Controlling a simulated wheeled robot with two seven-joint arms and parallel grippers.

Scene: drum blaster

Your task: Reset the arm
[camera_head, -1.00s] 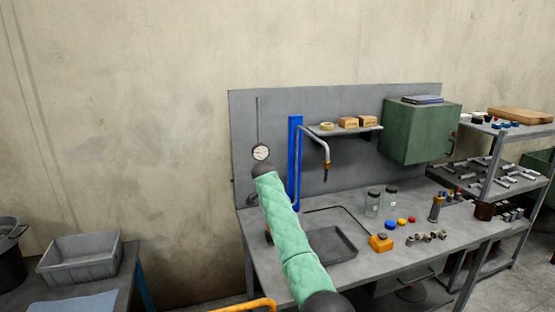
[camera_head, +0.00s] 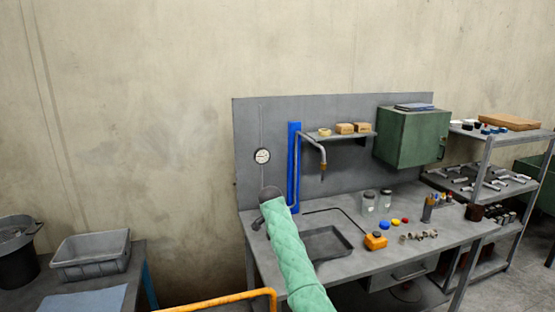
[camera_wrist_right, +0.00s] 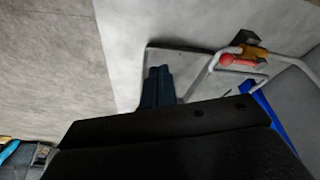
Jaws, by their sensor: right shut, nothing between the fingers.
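My arm in its green padded sleeve rises from the bottom middle of the head view, over the front left of the grey workbench (camera_head: 290,265). Its dark end is near the bench's left edge, below the round dial gauge (camera_head: 262,156). A small dark part shows beside that end; I cannot make out fingers there. In the right wrist view my right gripper (camera_wrist_right: 158,86) has its two dark fingers together, with nothing between them. Behind them is a grey plate-like surface (camera_wrist_right: 190,62) with a red part (camera_wrist_right: 240,61) and a pale bent pipe. My left gripper is not in view.
A blue post (camera_head: 294,165) with a bent pipe stands behind the arm. A green cabinet (camera_head: 410,138) hangs at right. A grey bin (camera_head: 90,257) stands at left.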

